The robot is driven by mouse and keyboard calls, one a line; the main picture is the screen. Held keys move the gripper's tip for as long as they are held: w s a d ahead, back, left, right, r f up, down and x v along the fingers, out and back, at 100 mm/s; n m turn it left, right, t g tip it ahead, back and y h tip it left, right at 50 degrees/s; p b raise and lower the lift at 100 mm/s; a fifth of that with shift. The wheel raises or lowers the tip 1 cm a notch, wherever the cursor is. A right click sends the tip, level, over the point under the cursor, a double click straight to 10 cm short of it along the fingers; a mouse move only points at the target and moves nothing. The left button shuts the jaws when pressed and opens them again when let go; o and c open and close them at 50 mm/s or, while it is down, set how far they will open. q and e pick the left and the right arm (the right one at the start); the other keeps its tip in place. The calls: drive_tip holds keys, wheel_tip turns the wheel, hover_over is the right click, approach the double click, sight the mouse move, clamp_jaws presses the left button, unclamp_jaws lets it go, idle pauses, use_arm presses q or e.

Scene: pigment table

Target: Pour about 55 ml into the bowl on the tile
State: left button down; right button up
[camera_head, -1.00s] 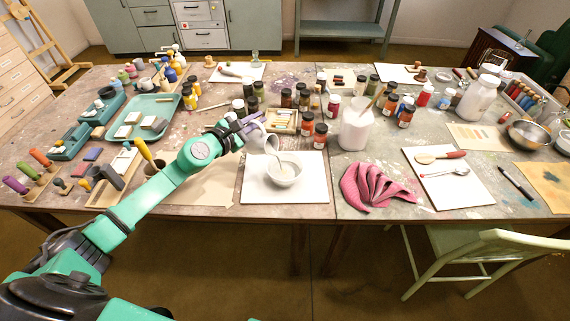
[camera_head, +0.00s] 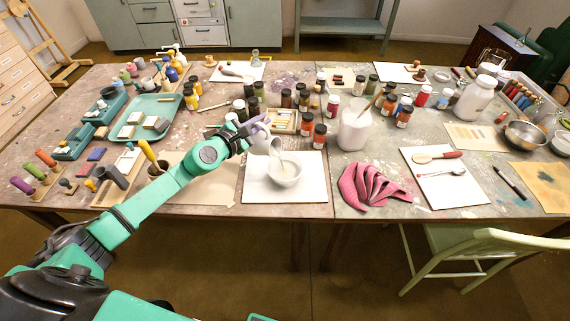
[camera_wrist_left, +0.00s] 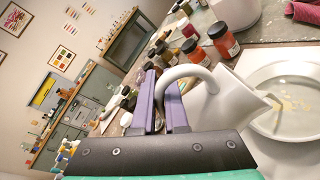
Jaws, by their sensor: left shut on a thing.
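A white bowl (camera_head: 284,172) stands on a white tile (camera_head: 262,190) near the table's front edge, with pale liquid inside. My left gripper (camera_head: 258,122) is shut on the handle of a small white jug (camera_head: 274,147). The jug is tilted with its lip over the bowl, and a pale stream seems to run from it. In the left wrist view the purple fingers (camera_wrist_left: 165,105) close around the jug's handle, the jug (camera_wrist_left: 225,105) leans right, and the bowl (camera_wrist_left: 290,95) lies beyond its lip. The liquid level in the jug is hidden. My right gripper is not in view.
Several pigment jars (camera_head: 307,130) and a large white container (camera_head: 353,130) with a stick stand behind the tile. A pink cloth (camera_head: 370,187) lies to the right. Bare brown paper (camera_head: 208,180) lies left of the tile, under my left arm.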

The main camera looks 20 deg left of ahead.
use_arm(q)
drive_tip(key=a+f+n+b, duration=0.1)
drive_tip(key=n+b, duration=0.1)
drive_tip(key=b, duration=0.1)
drive_tip(key=w+a+f+n+h+b, duration=0.1)
drive_tip(key=n+b, duration=0.1)
drive_tip(key=b, duration=0.2)
drive_tip(key=a+f+n+b, duration=0.1)
drive_tip(key=a+f+b, duration=0.1)
drive_tip(key=b, duration=0.1)
drive_tip(key=shift+w+n, duration=0.15)
drive_tip(key=shift+n, duration=0.25)
drive_tip(key=shift+d, duration=0.1)
idle(0.9)
